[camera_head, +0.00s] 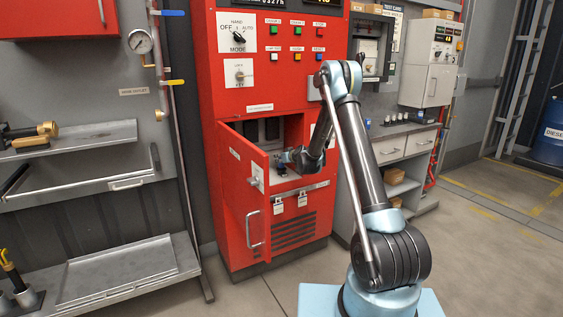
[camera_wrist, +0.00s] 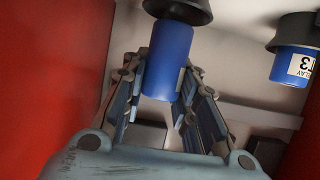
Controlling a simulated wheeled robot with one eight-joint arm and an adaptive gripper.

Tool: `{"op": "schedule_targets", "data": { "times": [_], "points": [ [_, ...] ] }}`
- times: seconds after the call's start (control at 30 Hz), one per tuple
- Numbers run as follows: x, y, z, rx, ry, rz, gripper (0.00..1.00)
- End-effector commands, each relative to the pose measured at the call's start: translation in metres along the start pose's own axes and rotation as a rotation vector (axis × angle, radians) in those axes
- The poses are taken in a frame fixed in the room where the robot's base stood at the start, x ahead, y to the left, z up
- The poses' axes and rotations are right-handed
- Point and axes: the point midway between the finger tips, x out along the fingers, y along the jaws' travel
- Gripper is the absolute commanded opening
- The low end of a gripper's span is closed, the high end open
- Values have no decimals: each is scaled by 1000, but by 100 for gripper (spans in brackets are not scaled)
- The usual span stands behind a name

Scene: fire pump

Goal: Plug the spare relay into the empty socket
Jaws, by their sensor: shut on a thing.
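A blue cylindrical relay (camera_wrist: 168,62) stands between the two fingers of my gripper (camera_wrist: 166,82) in the wrist view, and the fingers are shut on it. Its upper end meets a dark round piece (camera_wrist: 178,10) at the top edge; I cannot tell whether this is a socket or whether the relay is seated in it. A second blue relay (camera_wrist: 290,66), labelled T3, sits in a dark round holder at the right. In the head view my gripper (camera_head: 284,157) is inside the open compartment of the red cabinet (camera_head: 224,75), and the relay cannot be made out there.
The compartment's red door (camera_head: 240,195) is swung open on the left, close to my gripper. In the wrist view a red wall (camera_wrist: 50,70) lies at the left and a grey ledge (camera_wrist: 250,112) crosses the right. A workbench (camera_head: 408,130) stands right of the cabinet.

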Motion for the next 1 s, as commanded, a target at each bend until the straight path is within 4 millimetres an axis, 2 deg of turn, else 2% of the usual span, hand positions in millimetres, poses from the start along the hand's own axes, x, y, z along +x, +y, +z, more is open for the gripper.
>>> {"op": "schedule_targets", "data": {
  "times": [0.37,1.0],
  "points": [
    [0,0,1,0,0,0,0],
    [6,1,14,0,0,1,0]
  ]
}}
